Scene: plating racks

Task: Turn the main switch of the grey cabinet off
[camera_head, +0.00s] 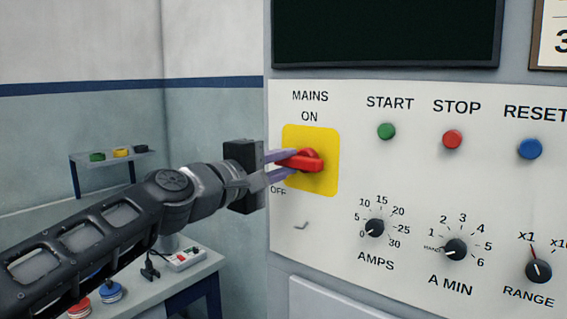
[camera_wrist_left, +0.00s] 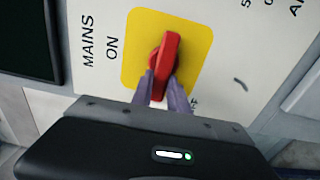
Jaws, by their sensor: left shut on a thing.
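The main switch is a red handle (camera_head: 312,158) on a yellow plate (camera_head: 326,182) on the grey cabinet's pale panel, under the word MAINS. ON is printed above the plate and OFF at its lower left. The handle lies roughly sideways, its grip end pointing left. My left gripper (camera_head: 283,164) reaches in from the left, its fingers above and below that end, shut on it. In the left wrist view, the fingers (camera_wrist_left: 167,87) hold the lower end of the red handle (camera_wrist_left: 170,50) on the yellow plate (camera_wrist_left: 200,45). My right gripper is not in view.
Right of the switch are green START (camera_head: 386,131), red STOP (camera_head: 453,139) and blue RESET (camera_head: 530,149) buttons. Black AMPS (camera_head: 375,227), A MIN (camera_head: 456,249) and RANGE (camera_head: 538,270) knobs sit below. A bench (camera_head: 208,264) stands behind my left arm.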

